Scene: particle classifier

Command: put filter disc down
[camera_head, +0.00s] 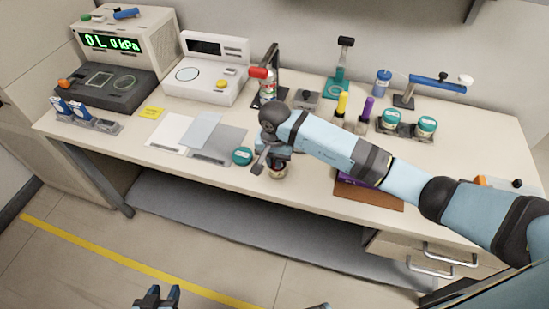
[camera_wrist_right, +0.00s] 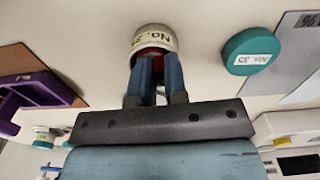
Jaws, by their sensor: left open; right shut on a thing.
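My right gripper (camera_head: 272,160) points down at the open jar (camera_head: 278,173) near the table's front edge. In the right wrist view its fingertips (camera_wrist_right: 154,72) are closed at the mouth of this cream, labelled jar (camera_wrist_right: 155,38). A dark red piece (camera_wrist_right: 152,53), seemingly the filter disc, shows at the fingertips, largely hidden by them. I cannot tell whether it touches the jar's bottom. A teal lid (camera_head: 242,156) lies beside the jar; it also shows in the right wrist view (camera_wrist_right: 250,52). My left gripper (camera_head: 156,297) is open and empty, low in front of the table.
Flat sheets or plates (camera_head: 217,146) lie left of the lid. A white instrument (camera_head: 206,75) and a display unit (camera_head: 112,43) stand behind. Two teal-lidded jars (camera_head: 426,124) stand right. A purple tray (camera_head: 355,178), partly behind my right arm, sits on a brown mat (camera_head: 385,198).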

